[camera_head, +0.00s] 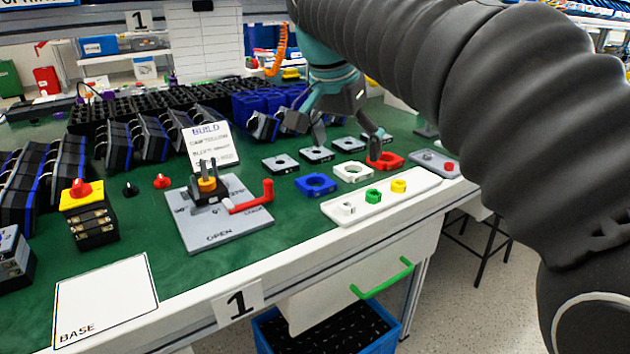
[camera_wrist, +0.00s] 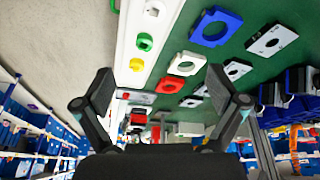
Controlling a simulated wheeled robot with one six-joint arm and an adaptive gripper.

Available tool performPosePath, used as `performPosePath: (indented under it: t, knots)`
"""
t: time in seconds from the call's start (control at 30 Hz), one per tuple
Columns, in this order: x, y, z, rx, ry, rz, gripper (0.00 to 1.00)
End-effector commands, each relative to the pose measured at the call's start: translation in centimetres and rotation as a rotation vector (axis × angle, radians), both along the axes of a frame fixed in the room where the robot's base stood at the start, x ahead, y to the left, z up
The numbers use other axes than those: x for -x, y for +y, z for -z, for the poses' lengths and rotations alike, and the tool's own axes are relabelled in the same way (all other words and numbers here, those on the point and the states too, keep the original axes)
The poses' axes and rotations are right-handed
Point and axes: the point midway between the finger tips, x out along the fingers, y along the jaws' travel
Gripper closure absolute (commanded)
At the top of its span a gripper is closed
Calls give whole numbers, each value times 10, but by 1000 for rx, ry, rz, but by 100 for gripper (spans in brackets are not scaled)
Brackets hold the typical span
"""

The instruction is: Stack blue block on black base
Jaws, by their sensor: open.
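The blue block (camera_head: 316,184), a square with a round hole, lies flat on the green table; it also shows at the top of the wrist view (camera_wrist: 235,20). A black base part (camera_head: 198,196) with an orange piece on it sits in the grey fixture plate (camera_head: 225,232), partly hidden by the fixture's clamp. My gripper (camera_head: 348,138) is open and empty, above the far side of the parts, behind the blue block and over the area of the red block (camera_head: 385,160). In the wrist view its fingers (camera_wrist: 161,103) are spread wide.
A white block (camera_head: 353,171) lies between the blue and red ones. Several black-and-white square plates (camera_head: 281,163) lie behind. A white tray (camera_head: 365,212) holds small coloured knobs. A stacked switch (camera_head: 90,215) stands left. Free green surface lies between the fixture and blue block.

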Motion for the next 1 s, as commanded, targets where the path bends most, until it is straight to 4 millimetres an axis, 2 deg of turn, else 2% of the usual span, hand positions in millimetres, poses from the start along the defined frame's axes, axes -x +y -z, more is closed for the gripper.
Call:
performPosePath:
  t: [0.03,0.2,0.4,0.57,0.9,1.0]
  knots:
    - [-13,18,-4,7,-1,40,4]
    - [-39,63,-17,26,-20,207,4]
    - [-49,95,-22,36,-44,334,4]
    - [-52,100,-16,39,-52,367,4]
    - [-64,81,38,38,-50,368,4]
    - [-67,77,49,38,-51,367,4]
